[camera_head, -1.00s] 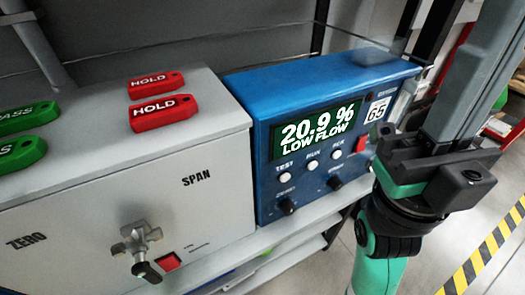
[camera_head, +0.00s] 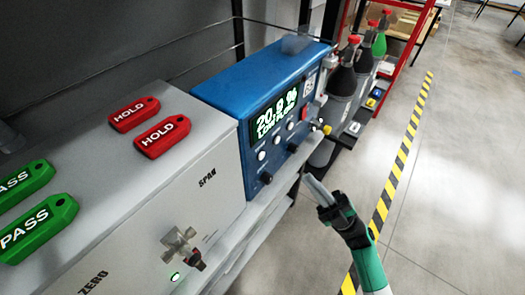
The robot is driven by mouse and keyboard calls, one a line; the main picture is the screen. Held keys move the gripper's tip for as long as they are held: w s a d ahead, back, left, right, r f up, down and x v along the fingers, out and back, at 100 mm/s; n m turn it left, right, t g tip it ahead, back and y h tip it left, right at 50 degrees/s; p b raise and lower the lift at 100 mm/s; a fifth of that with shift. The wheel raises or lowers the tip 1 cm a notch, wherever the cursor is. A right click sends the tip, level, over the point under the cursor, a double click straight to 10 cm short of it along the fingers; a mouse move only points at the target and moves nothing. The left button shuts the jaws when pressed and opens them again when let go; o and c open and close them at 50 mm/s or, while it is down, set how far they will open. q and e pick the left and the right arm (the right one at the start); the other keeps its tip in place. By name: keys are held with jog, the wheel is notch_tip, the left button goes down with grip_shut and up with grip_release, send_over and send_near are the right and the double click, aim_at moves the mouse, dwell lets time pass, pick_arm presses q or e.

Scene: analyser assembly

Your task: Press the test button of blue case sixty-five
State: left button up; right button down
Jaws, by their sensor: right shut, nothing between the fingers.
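The blue case (camera_head: 225,88) stands on the shelf and bears a label (camera_head: 309,86), readable as 65 in the earlier frame. Its lit display (camera_head: 274,112) shows green-white text. Below it sits a row of white buttons; the lowest-left one (camera_head: 262,155) is the test button, whose lettering is too small to read now. My right gripper (camera_head: 309,178) is shut and empty. It appears in front of the case, lower right of the buttons and apart from them. My left gripper is not in view.
A white box (camera_head: 205,150) stands left of the case, with red HOLD tags (camera_head: 162,137), green PASS tags (camera_head: 38,228) and a valve knob (camera_head: 180,242) in front. Gas cylinders (camera_head: 343,80) stand beyond the case. The floor (camera_head: 455,190) at right is open.

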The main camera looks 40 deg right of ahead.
aim_at(262, 156)
jog(key=w+a+b, duration=0.2)
jog(key=w+b, duration=0.2)
jog(key=w, duration=0.4)
jog(key=shift+w+a, duration=0.3)
jog(key=shift+a, duration=0.05)
jog(key=shift+w+f, duration=0.1)
dwell(1.9)
jog(key=shift+w+a+b, duration=0.1)
jog(key=shift+w+b, duration=0.2)
jog(key=shift+b, duration=0.05)
jog(key=shift+w+a+b, duration=0.1)
jog(key=shift+w+b, duration=0.2)
jog(key=shift+w, duration=0.1)
dwell(0.5)
dwell(0.3)
jog(key=shift+s+d+p, duration=0.2)
jog(key=shift+s+p, duration=0.3)
jog(key=shift+s, duration=0.3)
